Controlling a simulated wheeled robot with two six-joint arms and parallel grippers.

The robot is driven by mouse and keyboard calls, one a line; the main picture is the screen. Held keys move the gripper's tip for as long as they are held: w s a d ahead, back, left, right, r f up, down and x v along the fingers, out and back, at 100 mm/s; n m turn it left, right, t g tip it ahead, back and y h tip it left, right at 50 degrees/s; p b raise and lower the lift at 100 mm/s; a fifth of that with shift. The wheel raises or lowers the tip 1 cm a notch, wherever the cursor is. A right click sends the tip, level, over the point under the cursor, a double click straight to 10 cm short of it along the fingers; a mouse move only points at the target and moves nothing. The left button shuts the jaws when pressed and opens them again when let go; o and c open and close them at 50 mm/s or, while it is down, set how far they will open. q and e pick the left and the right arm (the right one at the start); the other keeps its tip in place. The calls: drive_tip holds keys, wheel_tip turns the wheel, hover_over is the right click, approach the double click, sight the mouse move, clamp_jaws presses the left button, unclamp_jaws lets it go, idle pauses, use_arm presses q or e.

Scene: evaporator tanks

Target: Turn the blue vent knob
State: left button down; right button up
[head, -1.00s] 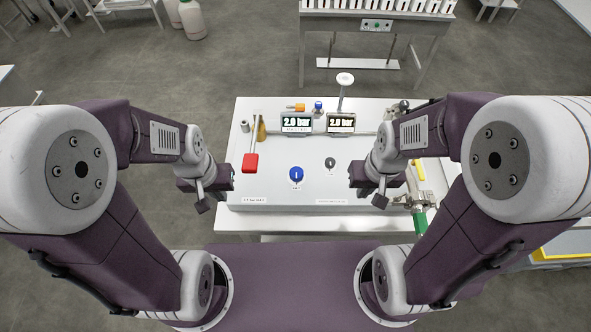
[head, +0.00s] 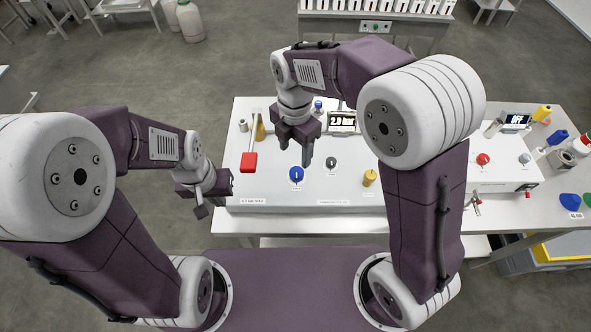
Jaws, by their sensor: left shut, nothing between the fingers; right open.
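The blue vent knob (head: 296,174) is a round blue dial with a white pointer line, on the front of the white panel (head: 262,188). The line looks roughly upright. My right gripper (head: 296,158) is open and hangs over the panel, its fingers just above and behind the blue knob in the picture. I cannot tell whether they touch the knob; the knob shows clear of them. My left gripper (head: 215,200) is shut and empty at the panel's left edge.
A black knob (head: 331,163) and a yellow knob (head: 369,178) are to the right. More equipment with a red knob (head: 483,159) stands further right.

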sight(296, 172)
drive_tip(key=shift+s+d+f, duration=0.1)
drive_tip(key=shift+d+f, duration=0.05)
drive_tip(key=shift+f, duration=0.15)
wheel_tip(296, 172, down, 8)
drive_tip(key=shift+r, duration=0.2)
drive_tip(key=shift+d+f, duration=0.1)
drive_tip(key=shift+f, duration=0.3)
clamp_jaws()
